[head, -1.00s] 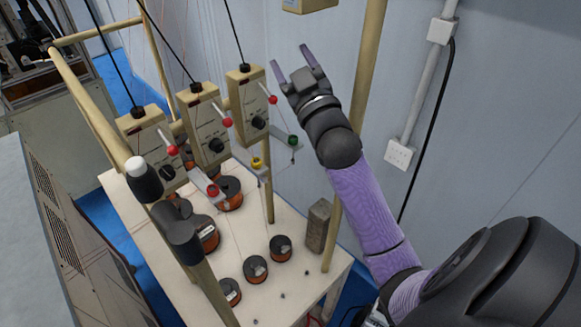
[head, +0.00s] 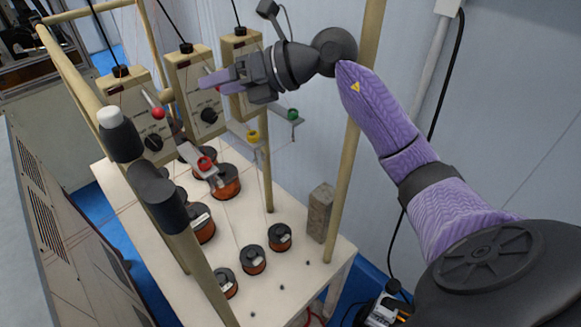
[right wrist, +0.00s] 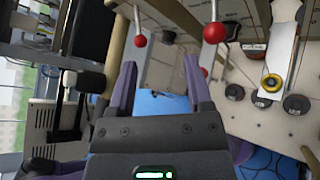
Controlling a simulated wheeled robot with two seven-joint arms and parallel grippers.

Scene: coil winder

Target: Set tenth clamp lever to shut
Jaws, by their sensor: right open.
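Three beige tension boxes stand in a row: left (head: 122,92), middle (head: 187,72) and right (head: 236,46). The left box has a lever with a red ball (head: 157,113); the other boxes' levers are hidden behind my right gripper (head: 205,83). It is open and empty in front of the middle box, fingers pointing left. In the right wrist view, two lever balls, left (right wrist: 140,41) and right (right wrist: 214,32), lie beyond the fingertips (right wrist: 160,68). I cannot tell which lever is the tenth. My left gripper is not in view.
Small brackets carry red (head: 205,164), yellow (head: 252,137) and green (head: 292,114) knobs below the boxes. Several copper spools (head: 253,260) and a grey block (head: 319,212) stand on the pale table (head: 285,300). A beige post (head: 352,150) rises close to my right arm.

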